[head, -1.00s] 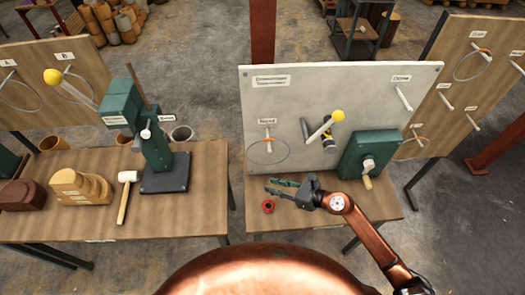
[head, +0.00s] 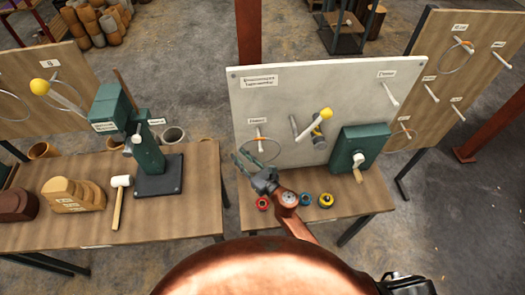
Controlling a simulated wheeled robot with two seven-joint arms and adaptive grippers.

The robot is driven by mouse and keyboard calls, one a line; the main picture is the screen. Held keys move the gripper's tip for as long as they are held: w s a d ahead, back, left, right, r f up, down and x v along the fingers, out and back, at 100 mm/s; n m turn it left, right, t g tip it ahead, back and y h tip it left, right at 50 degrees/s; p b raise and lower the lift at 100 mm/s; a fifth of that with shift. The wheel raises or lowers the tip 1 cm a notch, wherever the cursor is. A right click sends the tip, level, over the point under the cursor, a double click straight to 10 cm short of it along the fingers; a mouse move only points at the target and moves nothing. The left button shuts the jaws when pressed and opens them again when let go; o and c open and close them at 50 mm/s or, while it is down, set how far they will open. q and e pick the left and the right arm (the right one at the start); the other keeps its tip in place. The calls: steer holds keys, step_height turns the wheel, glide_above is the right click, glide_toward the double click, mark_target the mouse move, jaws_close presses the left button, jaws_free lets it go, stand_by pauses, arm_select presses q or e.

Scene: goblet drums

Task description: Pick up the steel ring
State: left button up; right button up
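A thin ring (head: 279,152), which looks like the steel ring, hangs on a peg at the lower left of the pale upright board (head: 285,85). A small label is above it. My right gripper (head: 240,155) is just left of and in front of the ring, over the back left of the right bench. Its two fingers look spread and point up and left, with nothing visible between them. I cannot tell whether a finger touches the ring. My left gripper is not in view.
Red (head: 263,203), blue (head: 306,199) and yellow (head: 325,200) small parts lie on the right bench. A green crank box (head: 358,146) stands at its right. A yellow-knobbed lever (head: 326,114) juts from the board. The left bench holds a mallet (head: 120,200) and a green press (head: 140,145).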

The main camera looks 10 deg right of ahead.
steer(key=shift+x, duration=0.8)
steer(key=shift+d, duration=0.15)
steer(key=shift+c, duration=0.3)
jaws_close()
